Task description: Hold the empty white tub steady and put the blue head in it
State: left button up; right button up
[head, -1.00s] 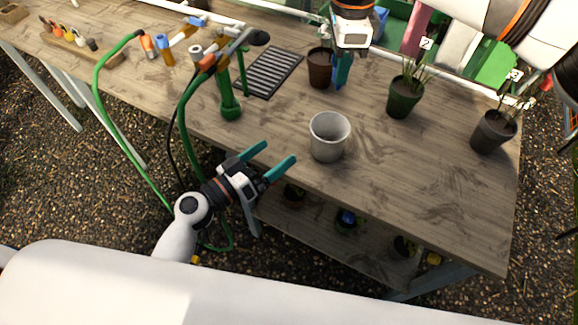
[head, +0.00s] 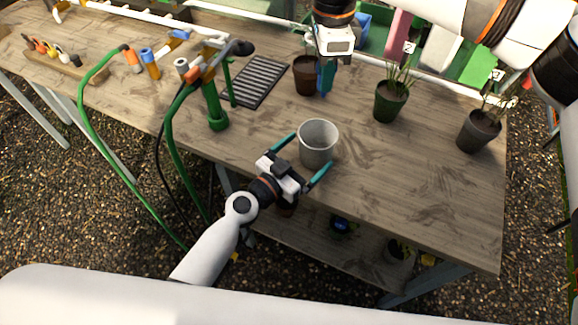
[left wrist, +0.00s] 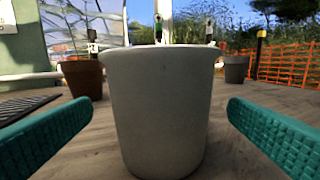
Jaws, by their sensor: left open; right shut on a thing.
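The empty white tub (head: 318,143) stands upright on the bench near its front edge. It also fills the middle of the left wrist view (left wrist: 160,115). My left gripper (head: 313,149) is open, with one teal finger on either side of the tub. Gaps show between both fingers and the tub wall in the left wrist view. My right gripper (head: 326,84) points down above the bench, behind the tub in the head view. It is shut on a blue thing, seemingly the blue head (head: 323,77), which its fingers mostly hide.
A brown pot (head: 304,76) stands beside the right gripper in the picture. A green pot (head: 390,103) and a dark grey pot (head: 479,131) with plants stand to the right. A green hose stand (head: 216,115) and slatted mat (head: 260,82) are left. The bench front right is clear.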

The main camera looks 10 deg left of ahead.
pick_arm(q)
jog(key=shift+x, duration=1.85)
jog(key=shift+c, duration=0.6)
jog(key=c, duration=0.9)
jog(key=shift+c, duration=0.2)
pick_arm(e)
send_near(320, 120)
jog(key=shift+s+f, duration=2.1)
jog(key=shift+f, duration=0.75)
jog(key=o, duration=1)
jog(key=shift+r, duration=0.1)
